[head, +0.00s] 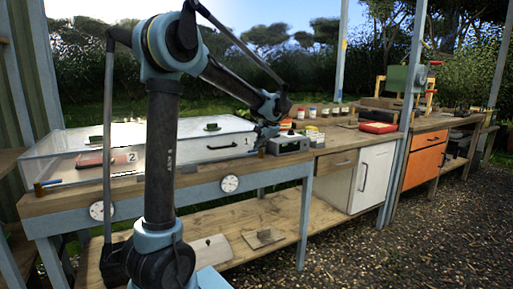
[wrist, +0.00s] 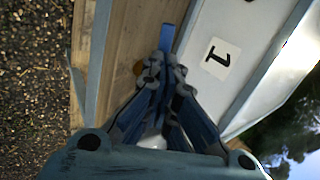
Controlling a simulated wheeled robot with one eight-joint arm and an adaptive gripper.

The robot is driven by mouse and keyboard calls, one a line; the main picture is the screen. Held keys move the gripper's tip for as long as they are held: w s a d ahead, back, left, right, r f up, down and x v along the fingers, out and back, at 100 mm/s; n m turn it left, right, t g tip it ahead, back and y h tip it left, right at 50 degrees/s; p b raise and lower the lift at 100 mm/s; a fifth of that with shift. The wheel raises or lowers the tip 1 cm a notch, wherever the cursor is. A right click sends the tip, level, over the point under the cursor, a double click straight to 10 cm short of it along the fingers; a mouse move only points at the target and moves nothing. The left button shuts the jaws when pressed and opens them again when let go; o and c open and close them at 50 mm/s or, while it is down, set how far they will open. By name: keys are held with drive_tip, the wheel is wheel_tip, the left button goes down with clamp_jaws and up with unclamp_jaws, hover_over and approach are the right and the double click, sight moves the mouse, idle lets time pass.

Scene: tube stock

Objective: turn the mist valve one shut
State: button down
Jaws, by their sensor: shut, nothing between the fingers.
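My gripper (head: 264,137) is low over the bench front, by the front right end of the right-hand propagation box. In the wrist view my gripper (wrist: 163,68) is shut, with its fingers together. A blue lever (wrist: 167,38), seemingly of mist valve one, sticks out just beyond the fingertips, roughly along the bench edge. A bit of brass-coloured valve body (wrist: 138,68) shows beside the fingers; the rest is hidden. I cannot tell whether the fingertips touch the lever. The box wall beside it carries a label "1" (wrist: 221,59).
A clear-lidded box labelled 2 (head: 131,157) stands at the left, with another blue-levered valve (head: 46,185) at its corner. Round dials (head: 230,184) are on the bench front. A grey device (head: 289,145) stands close to the right of my gripper. Jars (head: 312,112) stand farther back.

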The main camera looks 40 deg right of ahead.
drive_tip(key=v, duration=1.4)
drive_tip(key=shift+n+y, duration=0.3)
drive_tip(key=shift+n, duration=0.1)
drive_tip(key=x, duration=1.4)
drive_tip(key=shift+w+a, duration=0.15)
